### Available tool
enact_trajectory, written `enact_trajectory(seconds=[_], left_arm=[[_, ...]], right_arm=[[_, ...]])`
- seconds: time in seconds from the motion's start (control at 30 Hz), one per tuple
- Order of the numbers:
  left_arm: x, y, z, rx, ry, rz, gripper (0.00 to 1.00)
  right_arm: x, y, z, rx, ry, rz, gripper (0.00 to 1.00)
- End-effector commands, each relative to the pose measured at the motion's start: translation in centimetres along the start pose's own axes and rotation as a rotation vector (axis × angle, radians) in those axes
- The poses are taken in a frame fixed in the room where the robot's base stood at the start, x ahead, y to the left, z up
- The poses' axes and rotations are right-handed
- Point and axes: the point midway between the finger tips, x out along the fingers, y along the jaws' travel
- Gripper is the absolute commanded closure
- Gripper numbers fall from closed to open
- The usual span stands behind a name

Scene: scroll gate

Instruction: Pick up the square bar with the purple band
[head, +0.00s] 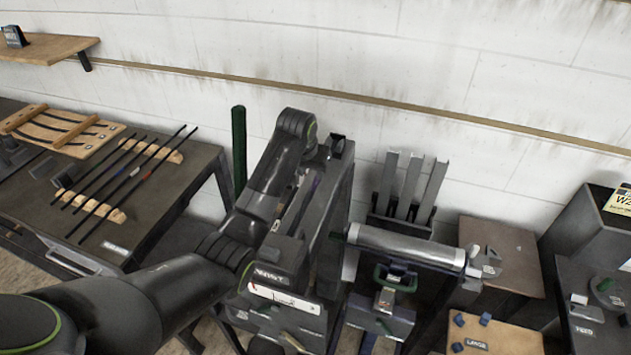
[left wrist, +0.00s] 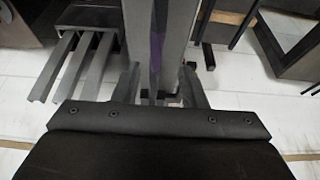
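The square bar with the purple band (head: 314,184) lies along a dark sloping machine in the middle of the head view, partly hidden by my left arm. Its purple band (left wrist: 157,48) shows in the left wrist view, near the top middle. My left gripper (head: 320,164) is at the far, upper end of this machine, mostly hidden by its own wrist. In the left wrist view, its two fingers (left wrist: 161,88) stand apart on either side of the purple-marked strip. Whether they touch it cannot be told. My right gripper is not in view.
Several grey bars (head: 413,183) stand in a rack right of the machine. A silver roller (head: 405,245) lies before them. A dark table (head: 180,205) with thin rods on wooden supports (head: 92,206) is at the left. A green post (head: 239,150) stands near my forearm.

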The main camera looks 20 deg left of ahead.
Motion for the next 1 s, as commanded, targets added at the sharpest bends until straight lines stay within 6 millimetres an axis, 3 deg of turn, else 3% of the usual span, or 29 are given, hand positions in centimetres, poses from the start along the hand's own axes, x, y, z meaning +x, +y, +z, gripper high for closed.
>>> enact_trajectory(seconds=[0.2,0.4,0.7,1.0], left_arm=[[2.3,0.6,0.2,0.000,-0.006,0.001,0.62],[4.2,0.5,0.2,-0.001,-0.002,0.000,0.62],[4.6,0.5,0.3,-0.001,-0.001,0.000,0.62],[4.5,0.5,0.3,-0.001,-0.001,0.001,0.98]], right_arm=[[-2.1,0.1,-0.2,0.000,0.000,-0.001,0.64],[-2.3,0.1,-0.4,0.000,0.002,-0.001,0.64],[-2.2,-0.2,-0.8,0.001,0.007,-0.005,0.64],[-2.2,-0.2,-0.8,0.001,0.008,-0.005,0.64]])
